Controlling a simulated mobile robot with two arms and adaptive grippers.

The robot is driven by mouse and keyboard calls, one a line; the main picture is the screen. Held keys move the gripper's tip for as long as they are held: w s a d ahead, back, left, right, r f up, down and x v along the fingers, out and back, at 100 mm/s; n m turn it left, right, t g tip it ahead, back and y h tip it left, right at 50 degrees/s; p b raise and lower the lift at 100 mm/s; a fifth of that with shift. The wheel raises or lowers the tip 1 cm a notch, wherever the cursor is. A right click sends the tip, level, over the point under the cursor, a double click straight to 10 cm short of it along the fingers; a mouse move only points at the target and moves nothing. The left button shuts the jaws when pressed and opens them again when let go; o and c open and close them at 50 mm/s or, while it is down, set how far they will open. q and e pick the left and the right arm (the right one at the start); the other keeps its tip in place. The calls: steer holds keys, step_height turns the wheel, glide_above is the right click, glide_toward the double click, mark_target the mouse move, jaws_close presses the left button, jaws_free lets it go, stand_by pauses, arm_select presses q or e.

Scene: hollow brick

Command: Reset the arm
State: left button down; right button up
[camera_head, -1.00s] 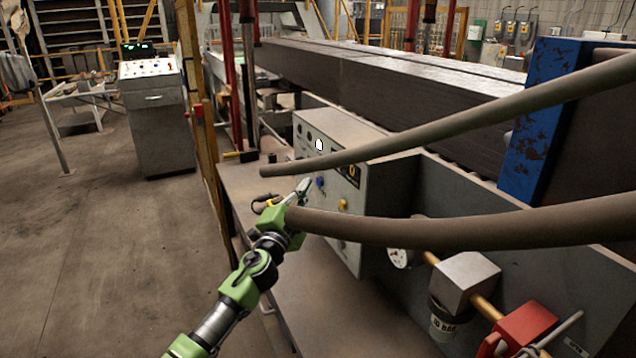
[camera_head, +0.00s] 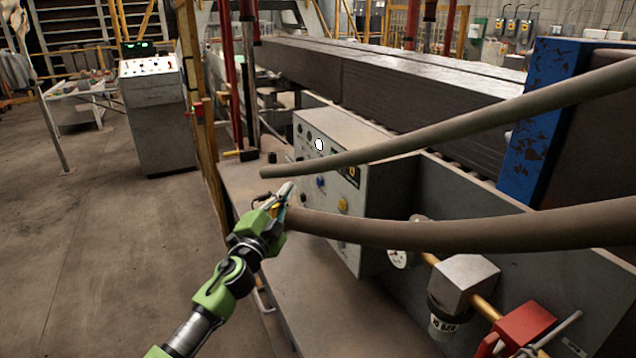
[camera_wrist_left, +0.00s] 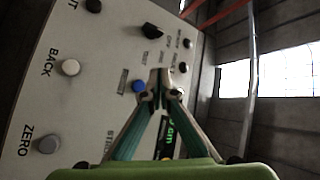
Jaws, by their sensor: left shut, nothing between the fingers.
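My left arm, green and grey, comes in from the lower left in the head view. The panel there shows a black knob (camera_wrist_left: 152,31), a white BACK button (camera_wrist_left: 70,67) and a grey ZERO button (camera_wrist_left: 48,144). The right gripper is out of view.
Two thick brown hoses (camera_head: 440,228) cross from the right, close to my left gripper. A grey console (camera_head: 157,115) stands at the left. A blue post (camera_head: 545,115) and a red valve (camera_head: 523,328) are at the right. Open floor (camera_head: 90,240) lies at left.

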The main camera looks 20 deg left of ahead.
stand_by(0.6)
arm_select(q)
steer(key=s+d+f+n+g+y, duration=0.1)
steer(key=s+d+f+n+g, duration=0.15)
steer(key=s+f, duration=0.5)
steer(key=s+d+f+n+g+y, duration=0.1)
steer(key=s+f+n+g, duration=0.3)
steer(key=s+f, duration=0.35)
steer(key=s+d+f+n+g+y, duration=0.1)
steer(key=s+d+f+n+g, duration=0.2)
steer(key=s+f, duration=0.45)
steer(key=s+d+f+g+h, duration=0.1)
steer(key=s+d+f+g, duration=0.15)
steer(key=s, duration=0.45)
steer(key=s+d+f+g+h, duration=0.2)
steer(key=s+d+g, duration=0.15)
steer(key=s, duration=0.35)
steer(key=s+d+f+g+h, duration=0.1)
steer(key=s+d+f+g, duration=0.2)
steer(key=s, duration=0.4)
step_height(320, 180, down, 24)
steer(key=s, duration=0.2)
steer(key=s+a+f+g, duration=0.1)
steer(key=s+a+f, duration=0.1)
steer(key=s+f, duration=1.5)
steer(key=shift+s+a+f+m, duration=0.15)
steer(key=shift+a+f+m, duration=0.1)
steer(key=shift+m, duration=0.2)
